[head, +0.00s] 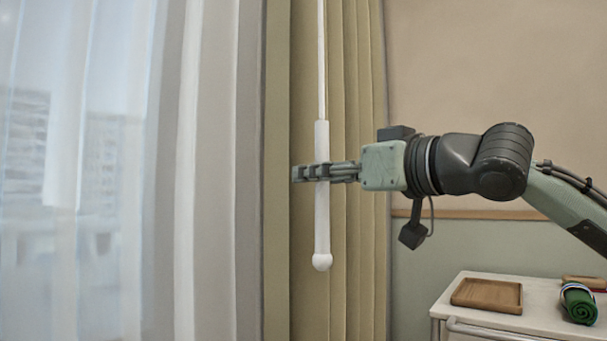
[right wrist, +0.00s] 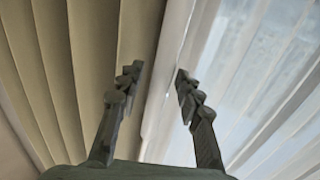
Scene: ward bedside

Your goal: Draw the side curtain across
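The side curtain (head: 361,90) is olive-yellow and hangs bunched in narrow folds at the middle of the head view. It also shows at the left of the right wrist view (right wrist: 95,45). A white wand (head: 322,225) with a thicker handle and a round end hangs in front of it. My right gripper (head: 312,172) reaches in from the right, level, its fingers crossing the wand's handle. In the right wrist view its fingers (right wrist: 157,80) stand apart. A pale strip shows between them; I cannot tell whether it is the wand. My left gripper is out of view.
A sheer white curtain (head: 205,150) covers the window at the left. A pale trolley (head: 505,325) at the lower right carries a wooden tray (head: 487,295) and a rolled green cloth (head: 580,305). The wall behind my right arm is bare.

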